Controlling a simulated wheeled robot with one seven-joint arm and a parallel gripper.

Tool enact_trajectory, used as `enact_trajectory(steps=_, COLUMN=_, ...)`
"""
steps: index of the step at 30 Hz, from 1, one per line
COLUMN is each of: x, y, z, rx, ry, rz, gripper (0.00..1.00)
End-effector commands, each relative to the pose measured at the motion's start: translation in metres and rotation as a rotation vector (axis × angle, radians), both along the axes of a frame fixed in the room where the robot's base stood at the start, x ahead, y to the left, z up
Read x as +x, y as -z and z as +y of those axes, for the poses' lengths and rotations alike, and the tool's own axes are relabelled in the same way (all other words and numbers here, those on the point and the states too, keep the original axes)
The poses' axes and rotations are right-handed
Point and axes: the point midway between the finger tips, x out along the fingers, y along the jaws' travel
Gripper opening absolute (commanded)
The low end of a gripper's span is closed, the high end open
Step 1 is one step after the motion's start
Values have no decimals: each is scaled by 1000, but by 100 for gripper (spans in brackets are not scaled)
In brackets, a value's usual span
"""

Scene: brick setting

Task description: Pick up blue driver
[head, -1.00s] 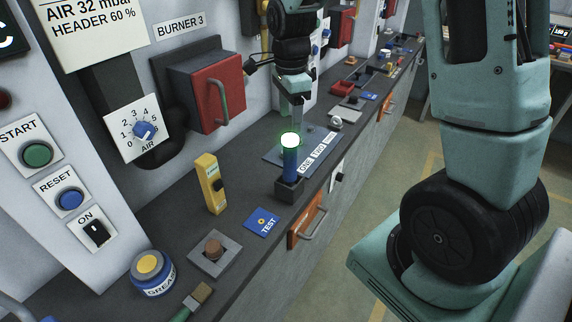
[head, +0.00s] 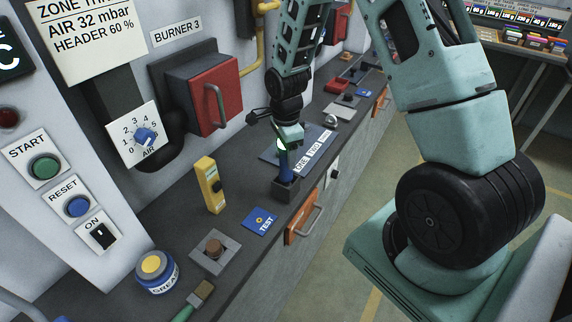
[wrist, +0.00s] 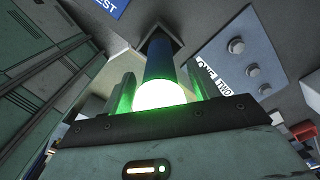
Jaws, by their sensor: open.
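The blue driver (head: 285,171) stands upright in a small dark square holder (head: 286,190) on the bench. In the wrist view the driver (wrist: 159,58) is a dark blue cylinder with a bright green-white glow at its near end. My gripper (head: 285,150) is directly above the driver, pointing down over its top. In the wrist view my gripper (wrist: 160,92) is open, with one finger on each side of the glowing end. Whether the fingers touch it cannot be told. The driver's lower end is hidden in the holder.
A yellow device (head: 210,184) stands left of the holder, and a blue TEST plate (head: 259,221) lies in front. A labelled panel with knobs (wrist: 243,58) is close on the other side. The red-doored burner box (head: 213,93) juts from the wall.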

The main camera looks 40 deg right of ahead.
Motion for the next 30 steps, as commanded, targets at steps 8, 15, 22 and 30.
enact_trajectory(steps=8, x=0, y=3, z=0, rx=0, ry=1, rz=-1, gripper=60)
enact_trajectory(steps=15, x=0, y=3, z=0, rx=0, ry=0, rz=-1, gripper=2)
enact_trajectory(steps=22, x=1, y=2, z=0, rx=-1, ry=0, rz=-3, gripper=0)
enact_trajectory(steps=30, x=2, y=-11, z=0, rx=-2, ry=-1, rz=-6, gripper=0)
